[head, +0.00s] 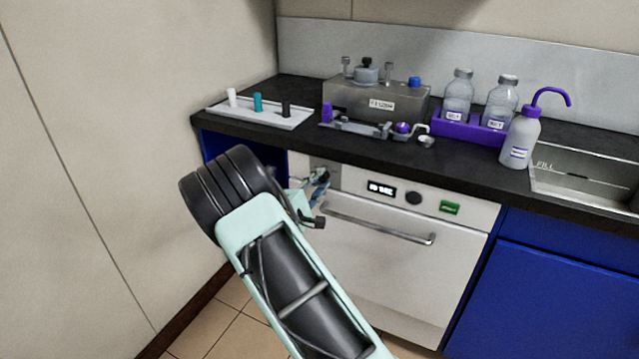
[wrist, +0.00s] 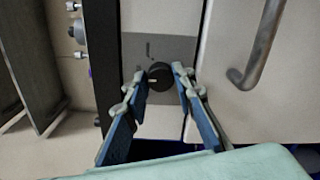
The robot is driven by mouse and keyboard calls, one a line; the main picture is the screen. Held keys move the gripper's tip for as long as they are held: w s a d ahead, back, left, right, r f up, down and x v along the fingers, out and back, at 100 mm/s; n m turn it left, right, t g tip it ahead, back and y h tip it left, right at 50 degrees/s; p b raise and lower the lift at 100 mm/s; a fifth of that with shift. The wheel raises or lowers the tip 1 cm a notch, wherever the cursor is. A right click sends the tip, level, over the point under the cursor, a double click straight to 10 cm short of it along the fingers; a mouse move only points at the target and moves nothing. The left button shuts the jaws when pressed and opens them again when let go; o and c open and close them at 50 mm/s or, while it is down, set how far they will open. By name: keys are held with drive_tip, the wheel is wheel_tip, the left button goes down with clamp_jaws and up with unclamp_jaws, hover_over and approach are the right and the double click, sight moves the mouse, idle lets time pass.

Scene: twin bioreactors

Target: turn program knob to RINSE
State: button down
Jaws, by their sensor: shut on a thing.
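The program knob (wrist: 160,75) is a round black knob with a light pointer mark on a grey panel (wrist: 168,47), in the wrist view. My gripper (wrist: 159,82) has its two blue-and-grey fingers on either side of the knob and is shut on it. The pointer mark appears to point left in the wrist view. The labels around the knob are too small to read. In the head view my gripper (head: 318,182) is at the left end of the white appliance's (head: 375,260) front panel, and the knob is hidden there.
The appliance has a bar handle (head: 380,224), a lit display (head: 381,189), a second black knob (head: 414,198) and a green switch (head: 449,208). The black counter (head: 370,149) above holds a steel box (head: 350,99), a purple bottle rack (head: 455,125) and a wash bottle (head: 519,140).

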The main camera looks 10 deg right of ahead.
drive_tip(key=c, duration=1.6)
unclamp_jaws()
drive_tip(key=v, duration=1.2)
